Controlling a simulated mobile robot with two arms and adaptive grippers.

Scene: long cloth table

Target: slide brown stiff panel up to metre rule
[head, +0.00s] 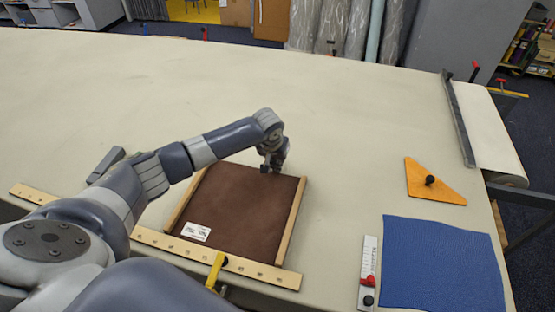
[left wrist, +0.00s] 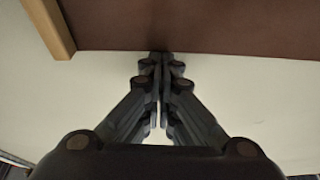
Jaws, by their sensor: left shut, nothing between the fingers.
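The brown stiff panel (head: 245,205) lies flat on the table between two wooden strips, left (head: 184,200) and right (head: 291,220). A white label (head: 196,231) is on its near left part. The yellowish metre rule (head: 262,273) runs along the table's near edge. The panel's near edge appears to lie along the rule; I cannot tell whether they touch. My left gripper (head: 271,168) is shut and empty at the panel's far edge. In the left wrist view its fingertips (left wrist: 160,56) meet the edge of the panel (left wrist: 190,24). My right gripper is not in view.
A yellow clamp (head: 216,268) sits over the rule. To the right are a blue sheet (head: 440,262), an orange triangle (head: 432,182) with a black knob, and a white scale (head: 369,262) with a red part. The table beyond the panel is clear.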

